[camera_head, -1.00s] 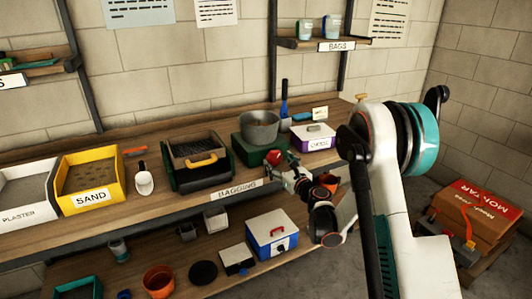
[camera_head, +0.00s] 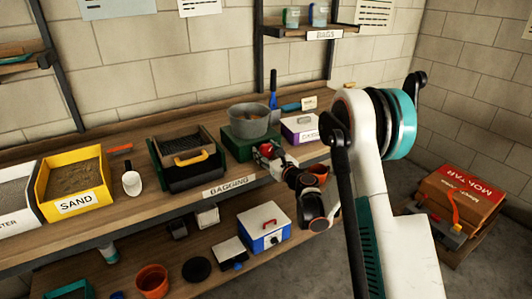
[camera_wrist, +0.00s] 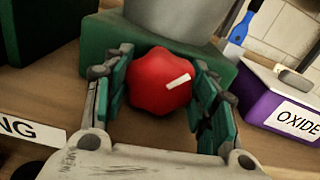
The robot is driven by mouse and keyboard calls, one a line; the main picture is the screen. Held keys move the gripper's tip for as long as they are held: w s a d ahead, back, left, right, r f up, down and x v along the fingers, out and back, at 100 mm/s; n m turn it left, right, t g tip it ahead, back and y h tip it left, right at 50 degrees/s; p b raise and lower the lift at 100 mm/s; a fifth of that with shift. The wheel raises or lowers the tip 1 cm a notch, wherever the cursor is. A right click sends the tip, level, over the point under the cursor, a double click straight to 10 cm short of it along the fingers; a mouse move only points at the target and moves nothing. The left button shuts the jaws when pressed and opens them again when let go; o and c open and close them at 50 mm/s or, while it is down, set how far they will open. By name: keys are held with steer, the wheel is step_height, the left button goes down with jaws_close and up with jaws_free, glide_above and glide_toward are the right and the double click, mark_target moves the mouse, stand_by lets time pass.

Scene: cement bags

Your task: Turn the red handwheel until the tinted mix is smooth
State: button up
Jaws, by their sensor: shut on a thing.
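The red handwheel (camera_wrist: 158,82) is on the front of a green mixer base (camera_head: 238,146), and a white mark on it points to the upper right in the wrist view. My gripper (camera_wrist: 163,92) is shut on the handwheel, with one green-padded finger on each side. In the head view the gripper (camera_head: 268,154) covers much of the wheel. A grey mixing pan (camera_head: 249,122) stands on the green base. A brownish mix shows inside it, too small to judge its smoothness.
A purple-and-white OXIDE box (camera_wrist: 290,98) stands right of the mixer.

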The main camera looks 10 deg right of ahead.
steer(key=shift+m+b, duration=0.65)
steer(key=shift+m, duration=2.25)
steer(key=o, duration=1.1)
steer(key=shift+c, duration=0.2)
